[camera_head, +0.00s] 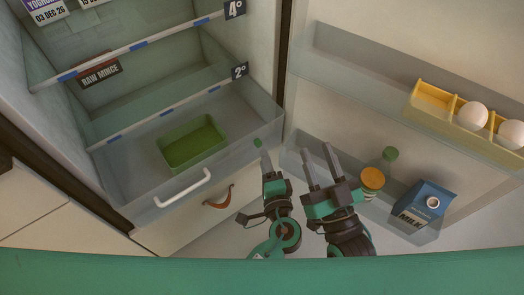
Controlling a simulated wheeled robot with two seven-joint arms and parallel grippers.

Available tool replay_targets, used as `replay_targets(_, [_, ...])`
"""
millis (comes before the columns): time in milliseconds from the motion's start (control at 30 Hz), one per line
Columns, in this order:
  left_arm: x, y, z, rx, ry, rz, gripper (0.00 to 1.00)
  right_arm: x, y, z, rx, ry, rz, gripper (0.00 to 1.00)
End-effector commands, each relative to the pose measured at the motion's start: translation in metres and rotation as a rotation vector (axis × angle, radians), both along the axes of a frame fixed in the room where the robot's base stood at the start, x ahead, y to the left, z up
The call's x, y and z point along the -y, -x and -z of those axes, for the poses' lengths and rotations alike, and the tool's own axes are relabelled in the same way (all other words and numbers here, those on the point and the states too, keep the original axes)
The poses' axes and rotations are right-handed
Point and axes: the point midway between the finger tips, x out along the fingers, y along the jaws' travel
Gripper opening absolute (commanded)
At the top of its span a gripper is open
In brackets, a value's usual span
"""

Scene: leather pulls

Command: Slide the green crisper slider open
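A green open-topped bin (193,143) sits inside the clear drawer (118,184) at the bottom of the fridge; I cannot tell whether it is the crisper slider. A small green piece (258,143) shows at the drawer's front right corner, right at the tip of my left gripper (264,160). I cannot tell whether they touch. The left gripper is seen edge-on, so its finger gap is hidden. My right gripper (319,157) is to the right of it, fingers apart and empty, in front of the door's lower shelf.
The drawer has a white handle (183,188); a brown leather pull (219,198) is on the front below. Glass shelves are above the drawer.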

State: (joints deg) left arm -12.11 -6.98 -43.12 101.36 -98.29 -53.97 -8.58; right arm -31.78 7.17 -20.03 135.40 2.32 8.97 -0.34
Motion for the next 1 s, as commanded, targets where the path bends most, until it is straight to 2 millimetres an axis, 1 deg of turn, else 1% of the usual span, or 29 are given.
replay_targets(33, [0.003,0.013,0.002,-0.003,0.001,0.001,0.40,0.002,-0.001,-0.005,0.029,-0.007,0.005,0.36])
replay_targets(200, [0.012,0.050,0.001,-0.002,0.000,0.002,0.40,0.006,0.000,-0.017,0.096,-0.023,0.016,0.36])
replay_targets(300, [0.016,0.066,0.001,-0.002,-0.001,0.002,0.40,0.007,0.001,-0.022,0.125,-0.029,0.021,0.36])
replay_targets(400, [0.019,0.077,0.001,0.000,-0.001,0.001,0.40,0.009,0.002,-0.026,0.144,-0.034,0.023,0.36])
replay_targets(600, [0.021,0.086,0.000,0.000,0.001,0.001,0.40,0.009,0.002,-0.028,0.156,-0.037,0.025,0.36])
replay_targets(1000, [0.021,0.085,0.000,0.000,0.000,0.001,0.40,0.009,0.002,-0.028,0.155,-0.036,0.025,0.36])
